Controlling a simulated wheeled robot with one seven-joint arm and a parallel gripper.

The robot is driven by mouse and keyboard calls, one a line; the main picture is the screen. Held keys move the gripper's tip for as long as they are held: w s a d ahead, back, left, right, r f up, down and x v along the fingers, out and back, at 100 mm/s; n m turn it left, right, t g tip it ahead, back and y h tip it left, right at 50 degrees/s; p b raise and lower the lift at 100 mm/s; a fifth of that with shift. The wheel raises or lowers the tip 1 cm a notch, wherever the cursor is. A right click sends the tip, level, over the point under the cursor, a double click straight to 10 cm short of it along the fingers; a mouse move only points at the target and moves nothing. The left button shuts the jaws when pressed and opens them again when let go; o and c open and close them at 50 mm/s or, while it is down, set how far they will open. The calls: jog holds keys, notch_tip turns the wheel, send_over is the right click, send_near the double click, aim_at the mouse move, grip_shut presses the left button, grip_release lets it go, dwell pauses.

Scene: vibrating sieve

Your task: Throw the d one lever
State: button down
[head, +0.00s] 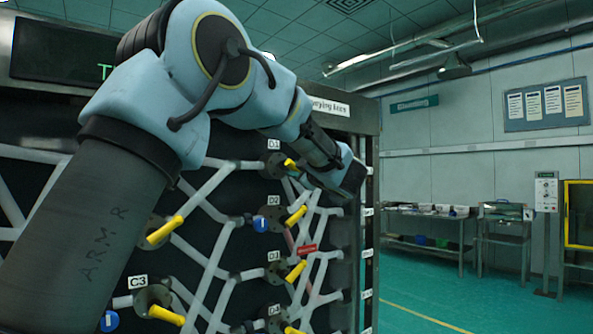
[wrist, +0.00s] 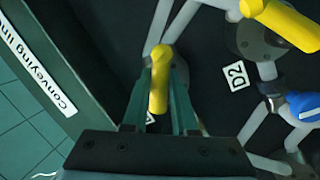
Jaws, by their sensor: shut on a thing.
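The D1 lever has a yellow handle (head: 290,163) beside the D1 label (head: 273,144), high on the dark panel. In the wrist view a yellow handle (wrist: 158,82) stands between the two fingers of my gripper (wrist: 158,90), which is shut on it. The D2 label (wrist: 236,75) and another yellow handle (wrist: 285,22) lie to the right there, so the held handle looks to be D1's. In the head view my arm covers part of the D1 lever, and the fingertips cannot be made out.
Below D1 are the D2 lever (head: 296,215), the D3 lever (head: 295,271) and the D4 label (head: 275,310). A blue tag (head: 261,225) hangs near D2 and a red label (head: 306,249) sits between pale pipes. Open green floor (head: 430,300) lies right of the panel.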

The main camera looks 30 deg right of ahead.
jog(key=shift+w+a+r, duration=0.15)
jog(key=shift+a+r, duration=0.15)
jog(key=shift+r, duration=0.1)
jog(key=c, duration=0.7)
grip_release()
jog(key=shift+f, duration=0.15)
jog(key=shift+s+d+f, duration=0.1)
jog(key=shift+s, duration=0.15)
jog(key=s+b, duration=0.1)
jog(key=s, duration=0.2)
jog(key=s+b, duration=0.1)
jog(key=s, duration=0.3)
jog(key=s+b, duration=0.2)
jog(key=s, duration=0.1)
jog(key=shift+s+f, duration=0.2)
jog(key=shift+f, duration=0.2)
